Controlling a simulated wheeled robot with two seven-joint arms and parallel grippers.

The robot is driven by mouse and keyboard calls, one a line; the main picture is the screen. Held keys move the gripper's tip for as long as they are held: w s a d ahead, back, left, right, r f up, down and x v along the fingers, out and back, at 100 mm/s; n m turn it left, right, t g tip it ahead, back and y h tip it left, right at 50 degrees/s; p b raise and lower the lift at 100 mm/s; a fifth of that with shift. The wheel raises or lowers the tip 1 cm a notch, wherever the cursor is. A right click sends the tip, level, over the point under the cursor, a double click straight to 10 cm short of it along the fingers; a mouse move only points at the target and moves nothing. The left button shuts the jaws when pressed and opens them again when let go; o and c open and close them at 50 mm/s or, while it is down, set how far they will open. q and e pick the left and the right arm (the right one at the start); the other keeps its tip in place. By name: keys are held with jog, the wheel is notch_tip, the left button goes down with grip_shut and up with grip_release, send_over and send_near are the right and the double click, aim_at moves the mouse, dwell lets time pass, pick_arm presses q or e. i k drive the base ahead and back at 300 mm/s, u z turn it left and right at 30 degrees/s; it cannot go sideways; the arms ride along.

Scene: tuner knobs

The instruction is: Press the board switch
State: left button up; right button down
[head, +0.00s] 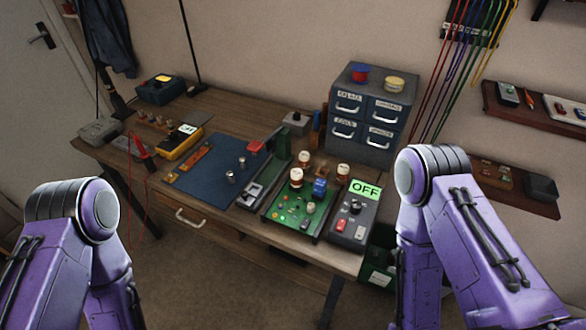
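A green circuit board (283,207) lies near the front right of the workbench, with several small parts on it. Beside it on the right is a dark grey control box (352,222) with a red switch (341,226), a pale switch (360,233) and a dark knob (355,206). A green sign reading OFF (365,189) stands at the back of this box. I cannot tell for certain which switch is the board switch. Only purple links of my two arms show, at the lower left and right; neither gripper is in view.
The wooden workbench (225,112) carries a blue mat (215,165), a yellow multimeter (180,141) and several small tools. A drawer cabinet (368,115) stands at the back right. Cylindrical parts stand around the board. A green bin (379,265) is below the bench's right end.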

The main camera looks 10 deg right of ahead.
aim_at(305, 225)
jog(key=k, duration=0.5)
jog(key=u, duration=3)
jog(key=k, duration=1.35)
jog(key=z, duration=1.8)
jog(key=i, duration=0.5)
